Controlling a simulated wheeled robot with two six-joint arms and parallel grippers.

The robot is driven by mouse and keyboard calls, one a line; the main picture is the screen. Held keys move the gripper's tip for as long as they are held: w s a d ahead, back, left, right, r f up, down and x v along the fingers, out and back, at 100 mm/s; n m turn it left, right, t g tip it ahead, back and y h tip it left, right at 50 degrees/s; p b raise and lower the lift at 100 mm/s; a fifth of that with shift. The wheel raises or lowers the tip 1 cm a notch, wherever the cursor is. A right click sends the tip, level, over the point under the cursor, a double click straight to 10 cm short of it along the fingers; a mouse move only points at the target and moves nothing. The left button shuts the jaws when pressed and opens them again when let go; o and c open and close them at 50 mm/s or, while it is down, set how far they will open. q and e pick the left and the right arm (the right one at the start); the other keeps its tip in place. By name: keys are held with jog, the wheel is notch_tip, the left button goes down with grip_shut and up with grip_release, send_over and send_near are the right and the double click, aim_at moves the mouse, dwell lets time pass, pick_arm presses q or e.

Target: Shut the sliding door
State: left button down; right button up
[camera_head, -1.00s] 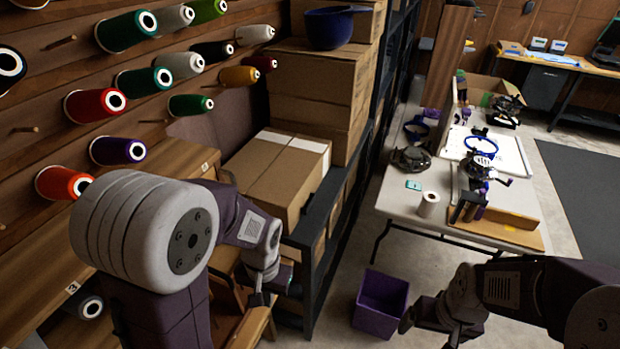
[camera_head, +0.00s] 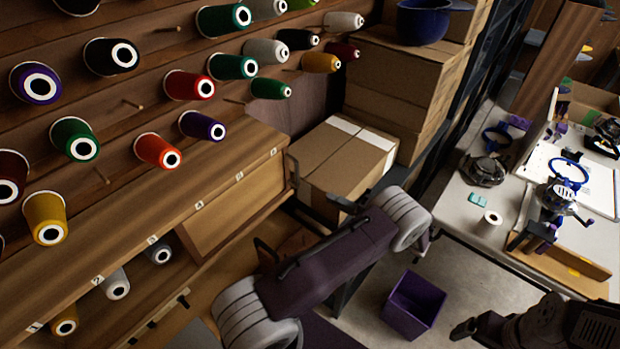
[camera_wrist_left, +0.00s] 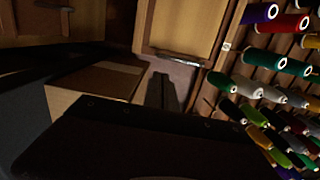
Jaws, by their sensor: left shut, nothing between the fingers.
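The sliding door (camera_head: 235,205) is a plain wooden panel in the front of the long cabinet below the thread wall. It covers the cabinet's right end, and bays to its left stand open with spools showing. A dark upright handle (camera_head: 293,172) is at its right edge. In the left wrist view, the door (camera_wrist_left: 185,25) is at the top with a metal handle (camera_wrist_left: 178,57). My left gripper (camera_head: 342,203) is shut and empty, right of the handle by the cardboard box. Its fingers (camera_wrist_left: 162,90) show just below the handle. My right gripper (camera_head: 463,329) is at lower right, its jaws unclear.
A cardboard box (camera_head: 345,160) stands right beside the cabinet's end, close to my left gripper. Spools on pegs project above the cabinet. A purple bin (camera_head: 414,303) is on the floor, and a white table (camera_head: 462,215) with tools stands at right.

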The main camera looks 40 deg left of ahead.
pick_arm(q)
jog(key=a+p, duration=0.1)
jog(key=a, duration=0.2)
jog(key=a+p, duration=0.1)
jog(key=a, duration=0.2)
jog(key=a+p, duration=0.1)
jog(key=a, duration=0.1)
jog(key=shift+w+a+r, duration=0.2)
jog(key=shift+w+a, duration=0.2)
jog(key=shift+a+f+p, duration=0.1)
jog(key=shift+a+p, duration=0.25)
jog(key=shift+a, duration=0.1)
pick_arm(e)
notch_tip(320, 180, up, 4)
jog(key=shift+f, duration=0.1)
